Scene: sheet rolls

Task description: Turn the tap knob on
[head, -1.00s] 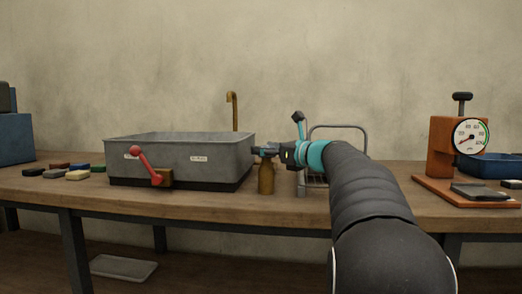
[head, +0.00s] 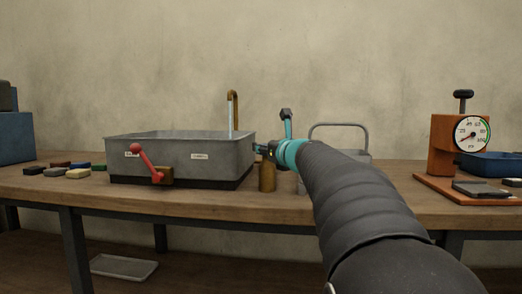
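The brass tap spout (head: 233,98) rises behind the grey sink basin (head: 180,158). A thin pale stream of water (head: 230,122) runs down from it into the basin. A brass post (head: 267,178) stands on the bench at the basin's right side. My gripper (head: 263,150) is at the top of this post, reaching in from the right. The tap knob is not clearly visible there; my gripper covers the top of the post. The fingers are too small and dark to show whether they are open or closed on anything.
A red lever (head: 145,162) is on the basin's front. Several coloured blocks (head: 78,173) lie to the left. A grey wire-handled rack (head: 340,127) stands behind my arm. An orange gauge press (head: 445,150) is at the right. The bench front (head: 220,207) is clear.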

